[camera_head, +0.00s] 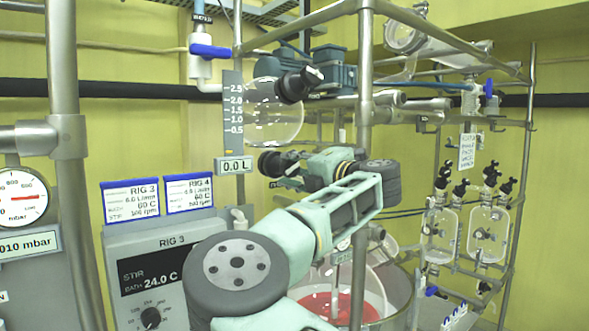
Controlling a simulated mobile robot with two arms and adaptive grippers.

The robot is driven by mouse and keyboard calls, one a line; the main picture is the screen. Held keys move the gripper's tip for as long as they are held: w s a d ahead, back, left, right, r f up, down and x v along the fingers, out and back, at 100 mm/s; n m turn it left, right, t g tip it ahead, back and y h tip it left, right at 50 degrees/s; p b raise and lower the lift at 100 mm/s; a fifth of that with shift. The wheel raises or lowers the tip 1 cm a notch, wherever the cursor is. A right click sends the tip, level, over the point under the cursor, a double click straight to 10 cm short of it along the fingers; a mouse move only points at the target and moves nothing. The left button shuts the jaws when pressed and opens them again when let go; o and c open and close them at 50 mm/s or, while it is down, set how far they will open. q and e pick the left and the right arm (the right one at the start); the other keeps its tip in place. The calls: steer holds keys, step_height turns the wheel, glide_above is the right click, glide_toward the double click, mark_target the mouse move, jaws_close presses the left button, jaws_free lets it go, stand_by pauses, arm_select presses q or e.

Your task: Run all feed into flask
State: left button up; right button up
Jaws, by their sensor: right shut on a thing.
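The round clear glass feed vessel (268,118) hangs at upper centre beside a grey scale marked 0.5 to 2.5. No coloured liquid shows in it. The display below the scale (236,165) reads 0.0 L. My right gripper (284,170) is just under the vessel, shut on what looks like a black valve knob (268,161); the fingers hide part of it, and its turn position cannot be told. The glass flask (375,293) at bottom centre holds red liquid (327,303); my right arm covers much of it. My left gripper is not in view.
A Rig 3 controller (160,270) reads 24.0 C, with a pressure gauge (22,198) at far left. Metal posts (364,80) stand close around my arm. Small glass vessels with black taps (488,232) hang at right. A blue-handled valve (210,51) is upper left.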

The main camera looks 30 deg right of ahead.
steer(key=m, duration=0.4)
steer(key=shift+r+m, duration=0.15)
steer(key=shift+m, duration=0.25)
stand_by(0.4)
steer(key=o, duration=1.1)
steer(key=shift+s, duration=0.1)
steer(key=s+d, duration=0.1)
steer(key=s, duration=1)
steer(key=shift+s, duration=0.4)
